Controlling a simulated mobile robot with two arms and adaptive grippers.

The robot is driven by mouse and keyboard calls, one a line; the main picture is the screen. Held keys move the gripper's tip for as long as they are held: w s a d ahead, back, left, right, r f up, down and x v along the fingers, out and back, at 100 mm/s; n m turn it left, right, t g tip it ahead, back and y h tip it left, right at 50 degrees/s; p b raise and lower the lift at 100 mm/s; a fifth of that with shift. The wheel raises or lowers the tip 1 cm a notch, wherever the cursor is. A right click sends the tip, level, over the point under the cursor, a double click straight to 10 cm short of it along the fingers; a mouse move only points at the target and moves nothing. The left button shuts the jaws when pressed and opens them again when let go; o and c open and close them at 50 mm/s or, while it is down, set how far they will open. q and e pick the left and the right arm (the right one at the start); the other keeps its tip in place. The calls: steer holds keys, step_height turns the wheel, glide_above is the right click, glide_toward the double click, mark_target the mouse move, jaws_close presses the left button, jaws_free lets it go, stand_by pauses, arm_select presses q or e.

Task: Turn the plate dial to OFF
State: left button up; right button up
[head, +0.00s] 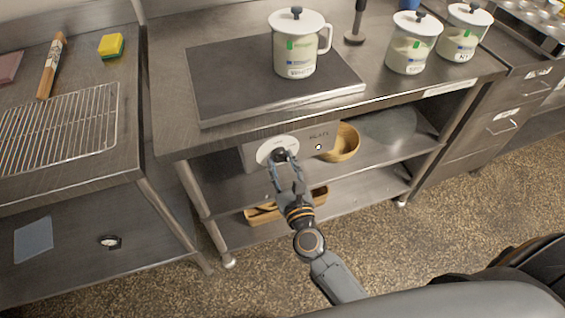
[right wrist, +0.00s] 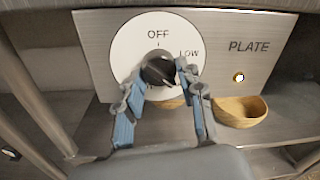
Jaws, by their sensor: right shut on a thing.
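The plate dial is a dark knob (head: 279,155) on a white round face on a steel panel under the bench top. In the right wrist view the knob (right wrist: 158,70) sits in the middle of the face (right wrist: 128,45), with OFF at the top and LOW at the upper right. The lower markings are hidden by my fingers, and I cannot tell for sure where the knob points. My right gripper (right wrist: 162,88) is shut on the knob from below. The panel (right wrist: 265,25) reads PLATE and has a small bright light (right wrist: 238,77). My left gripper is not in view.
A dark flat plate (head: 220,95) lies on the bench above the panel, with a white lidded jug (head: 294,50) on it. Two similar jugs (head: 408,55) (head: 459,40) stand to the right. A wooden bowl (head: 346,143) is on the shelf behind the panel. Floor is clear at right.

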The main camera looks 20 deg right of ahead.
steer(key=n, duration=0.3)
steer(key=n+p, duration=0.1)
steer(key=n, duration=0.3)
steer(key=shift+d+r+n, duration=0.15)
steer(key=shift+n, duration=0.15)
steer(key=n+p, duration=0.1)
steer(key=n, duration=0.2)
steer(key=shift+n+t+y+p, duration=0.3)
steer(key=shift+n, duration=0.1)
steer(key=n+p, duration=0.1)
steer(key=n, duration=0.2)
steer(key=shift+d+r+n+y, duration=0.1)
steer(key=shift+n+y, duration=0.2)
steer(key=shift+n, duration=0.1)
steer(key=n+p, duration=0.3)
steer(key=n, duration=0.3)
steer(key=shift+r+n+y, duration=0.15)
steer(key=shift+n+y, duration=0.25)
steer(key=n+p, duration=0.2)
steer(key=n, duration=0.3)
